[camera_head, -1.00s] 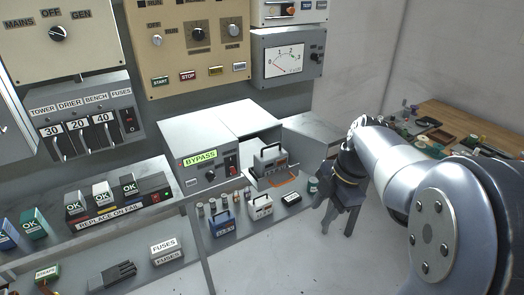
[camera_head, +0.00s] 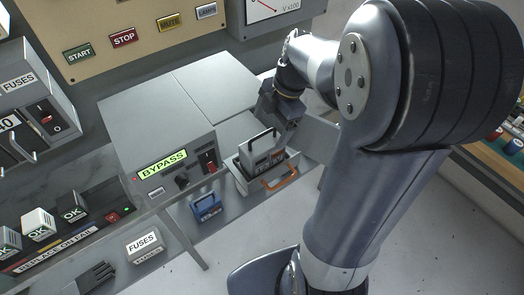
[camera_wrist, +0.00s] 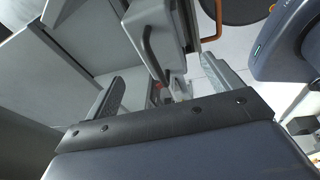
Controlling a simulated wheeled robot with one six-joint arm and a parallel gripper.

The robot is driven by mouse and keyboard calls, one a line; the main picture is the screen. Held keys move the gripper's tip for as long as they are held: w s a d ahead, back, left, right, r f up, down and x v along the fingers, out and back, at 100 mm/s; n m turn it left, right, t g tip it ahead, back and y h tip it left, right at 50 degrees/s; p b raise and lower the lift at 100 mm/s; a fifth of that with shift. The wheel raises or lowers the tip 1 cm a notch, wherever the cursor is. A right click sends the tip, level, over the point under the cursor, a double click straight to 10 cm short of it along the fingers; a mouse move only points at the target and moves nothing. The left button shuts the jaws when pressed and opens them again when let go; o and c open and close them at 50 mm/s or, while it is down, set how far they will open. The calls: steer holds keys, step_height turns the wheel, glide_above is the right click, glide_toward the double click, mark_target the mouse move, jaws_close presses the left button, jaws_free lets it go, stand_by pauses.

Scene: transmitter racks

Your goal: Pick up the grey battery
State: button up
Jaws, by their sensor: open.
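The grey battery (camera_head: 262,153) has a dark carry handle on top and sits upright in an open drawer (camera_head: 257,187) with an orange handle. My gripper (camera_head: 284,128) is above and slightly right of the battery in the head view, close to its handle. In the wrist view the battery (camera_wrist: 153,22) and its dark handle (camera_wrist: 151,55) show beyond the gap between my open, empty fingers (camera_wrist: 166,86). I cannot tell whether a finger touches the handle. The arm partly hides the area right of the drawer.
The grey cabinet with the lit BYPASS sign (camera_head: 163,170) stands left of the drawer. A blue battery (camera_head: 207,207) is on the shelf below. A FUSES box (camera_head: 144,245) is further left. Open floor (camera_head: 235,262) lies in front.

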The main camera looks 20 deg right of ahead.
mark_target(260, 144)
steer(key=shift+a+p+x, duration=0.15)
steer(key=shift+p+x, duration=0.05)
steer(key=shift+x, duration=1.4)
steer(key=shift+a+p+x, duration=0.15)
steer(key=shift+x, duration=1.45)
steer(key=shift+s+r, duration=0.1)
steer(key=shift+r, duration=0.1)
jaws_close()
